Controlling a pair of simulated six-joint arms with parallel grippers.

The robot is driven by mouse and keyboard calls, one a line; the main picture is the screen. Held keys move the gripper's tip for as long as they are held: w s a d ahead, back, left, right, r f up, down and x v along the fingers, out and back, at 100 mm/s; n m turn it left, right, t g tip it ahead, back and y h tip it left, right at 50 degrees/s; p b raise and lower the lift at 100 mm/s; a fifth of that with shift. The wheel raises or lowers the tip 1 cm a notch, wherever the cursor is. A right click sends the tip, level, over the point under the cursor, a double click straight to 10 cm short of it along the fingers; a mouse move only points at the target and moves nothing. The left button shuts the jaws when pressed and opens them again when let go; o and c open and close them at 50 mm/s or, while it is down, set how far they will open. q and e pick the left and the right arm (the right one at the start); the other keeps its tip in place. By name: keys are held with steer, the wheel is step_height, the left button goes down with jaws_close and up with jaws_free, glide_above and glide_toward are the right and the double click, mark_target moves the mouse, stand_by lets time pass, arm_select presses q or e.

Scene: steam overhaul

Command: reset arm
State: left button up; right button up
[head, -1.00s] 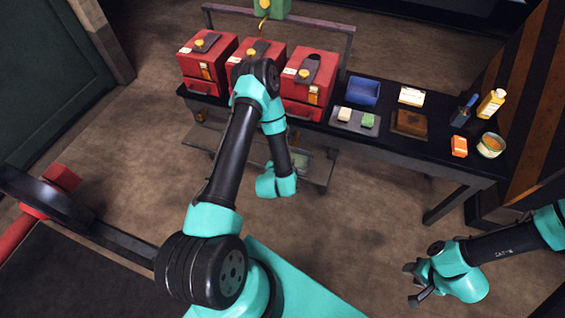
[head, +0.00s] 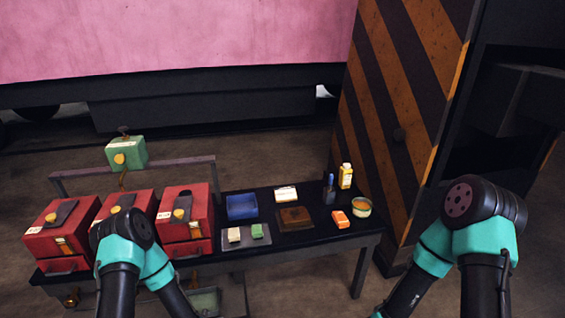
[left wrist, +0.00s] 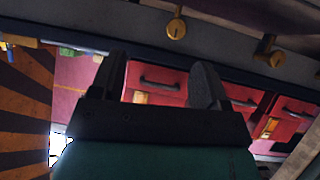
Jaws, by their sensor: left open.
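My left gripper (left wrist: 160,68) shows in the left wrist view with its two fingers apart and nothing between them. Behind the fingers are red boxes with dark handles (left wrist: 165,82). In the head view my left arm rises at the lower left in front of the red boxes, and its gripper is out of that picture. My right arm stands at the lower right, and its gripper is below the frame. Three red boxes (head: 185,208) stand in a row on the left of the black table (head: 325,240).
On the table are a blue tray (head: 242,207), a white card (head: 286,194), a brown pad (head: 295,218), two small blocks, an orange block (head: 340,219), a tin (head: 362,207) and a yellow bottle (head: 346,176). A striped pillar (head: 395,130) stands right. A green box (head: 126,152) is behind the red boxes.

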arm_select(q)
steer(key=s+d+r+g+h, duration=0.5)
steer(key=s+d+g, duration=0.5)
steer(key=s, duration=0.3)
steer(key=shift+s+d+r+m, duration=0.2)
steer(key=shift+s+d+m, duration=0.05)
steer(key=shift+d+m, duration=0.2)
